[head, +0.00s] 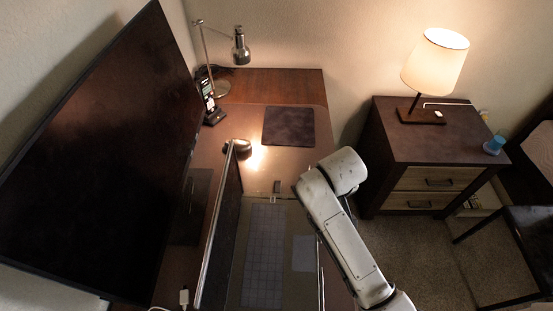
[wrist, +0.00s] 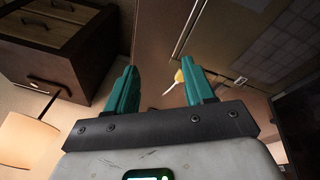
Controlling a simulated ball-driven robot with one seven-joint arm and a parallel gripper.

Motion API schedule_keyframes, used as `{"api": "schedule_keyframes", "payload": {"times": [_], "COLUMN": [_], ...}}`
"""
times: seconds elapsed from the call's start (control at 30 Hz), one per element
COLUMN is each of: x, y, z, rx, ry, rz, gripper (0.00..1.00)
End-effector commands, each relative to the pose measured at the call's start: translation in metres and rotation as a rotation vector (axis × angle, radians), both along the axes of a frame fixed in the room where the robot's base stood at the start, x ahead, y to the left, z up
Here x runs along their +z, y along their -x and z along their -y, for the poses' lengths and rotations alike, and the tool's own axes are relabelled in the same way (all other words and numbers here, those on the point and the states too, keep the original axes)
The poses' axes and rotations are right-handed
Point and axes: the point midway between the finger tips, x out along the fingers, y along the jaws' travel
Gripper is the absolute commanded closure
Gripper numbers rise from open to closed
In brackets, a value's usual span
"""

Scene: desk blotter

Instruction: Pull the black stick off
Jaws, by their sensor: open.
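In the head view my arm reaches over the right side of the desk and hides the fingers. I cannot make out the stick surely there.
A mouse (head: 238,146), a dark mat (head: 288,126), a phone on a stand (head: 209,100) and a desk lamp (head: 240,48) are farther back. A nightstand (head: 432,150) with a lit lamp stands at right.

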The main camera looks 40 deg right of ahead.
Motion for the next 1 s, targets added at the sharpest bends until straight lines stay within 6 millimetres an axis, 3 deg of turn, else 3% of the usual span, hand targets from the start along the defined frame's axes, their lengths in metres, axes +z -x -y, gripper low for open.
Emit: {"api": "schedule_keyframes", "payload": {"times": [0.2, 0.37, 0.47, 0.7, 0.83, 1.0], "x": [0.014, 0.021, 0.022, 0.02, 0.019, 0.015], "y": [-0.053, -0.094, -0.117, -0.163, -0.176, -0.179], "z": [0.035, 0.046, 0.04, -0.003, -0.021, -0.028], "rx": [-0.163, -0.301, -0.373, -0.461, -0.474, -0.477], "ry": [0.018, -0.024, -0.076, -0.22, -0.267, -0.283], "rz": [0.034, 0.039, 0.029, -0.02, -0.041, -0.052], "gripper": [0.47, 0.47, 0.47, 0.47, 0.47, 0.47]}}
